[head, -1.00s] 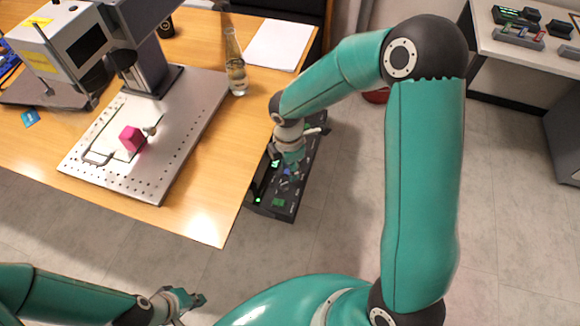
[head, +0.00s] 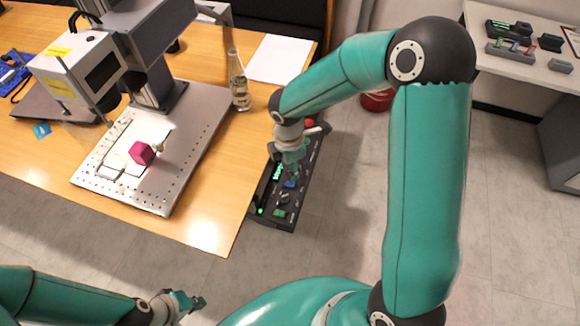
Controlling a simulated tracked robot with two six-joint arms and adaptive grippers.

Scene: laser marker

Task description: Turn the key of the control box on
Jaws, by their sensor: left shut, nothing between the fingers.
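The black control box (head: 285,217) is beside the table's right edge, with green lit parts, a blue part (head: 290,183), a dark knob (head: 283,199) and a red button (head: 309,123). My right gripper (head: 290,172) points down over the middle of the box. Its fingertips are small and partly hidden, so I cannot tell whether they are open, or whether they touch the box. I cannot make out the key. My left gripper (head: 198,300) is at the lower left, shut and empty, well away from the box.
The wooden table (head: 200,230) carries the laser marker (head: 150,45), its metal plate (head: 150,195) with a pink cube (head: 141,153), a glass bottle (head: 239,85) and white paper (head: 279,58). A white side table (head: 500,75) stands upper right.

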